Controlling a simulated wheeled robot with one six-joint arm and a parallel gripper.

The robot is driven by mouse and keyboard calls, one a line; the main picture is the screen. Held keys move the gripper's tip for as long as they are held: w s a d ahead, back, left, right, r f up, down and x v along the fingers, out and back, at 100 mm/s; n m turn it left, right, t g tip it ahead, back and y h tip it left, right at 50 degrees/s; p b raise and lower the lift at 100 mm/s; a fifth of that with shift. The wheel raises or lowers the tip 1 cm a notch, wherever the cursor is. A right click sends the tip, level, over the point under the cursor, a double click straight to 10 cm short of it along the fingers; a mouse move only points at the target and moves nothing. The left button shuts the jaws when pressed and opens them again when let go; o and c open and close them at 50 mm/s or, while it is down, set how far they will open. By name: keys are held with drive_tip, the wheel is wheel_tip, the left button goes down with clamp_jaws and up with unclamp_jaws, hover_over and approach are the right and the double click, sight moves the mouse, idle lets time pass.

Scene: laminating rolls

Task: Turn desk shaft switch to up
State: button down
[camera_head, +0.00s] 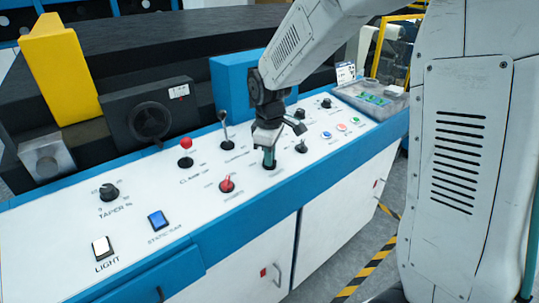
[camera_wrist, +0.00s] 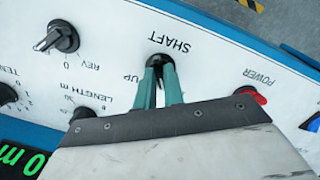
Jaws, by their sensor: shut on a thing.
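The shaft switch (camera_wrist: 157,60) is a small black toggle on the white control desk (camera_wrist: 215,62). The word SHAFT is printed beside it and UP is printed close by, both upside down in the wrist view. My gripper (camera_wrist: 160,68) has green fingers shut on the switch, with their tips at its lever. In the head view my gripper (camera_head: 269,160) points down onto the desk front, and its fingers hide most of the switch. The lever's exact tilt is hard to tell.
A red power switch (camera_head: 227,184) stands left of my gripper, and a black knob (camera_head: 301,147) stands close on its right. A red-topped lever (camera_head: 186,148) and a black lever (camera_head: 223,120) rise behind. A blue button (camera_head: 158,219) lies farther left.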

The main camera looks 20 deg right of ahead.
drive_tip(key=m, duration=0.4)
drive_tip(key=shift+m, duration=0.3)
drive_tip(key=m, duration=0.3)
drive_tip(key=shift+d+m+y, duration=0.1)
drive_tip(key=shift+m+y, duration=0.3)
drive_tip(key=m, duration=0.3)
drive_tip(key=shift+r, duration=0.1)
drive_tip(key=shift+m+y, duration=0.4)
drive_tip(key=shift+m, duration=1.5)
drive_tip(key=c, duration=1.5)
unclamp_jaws()
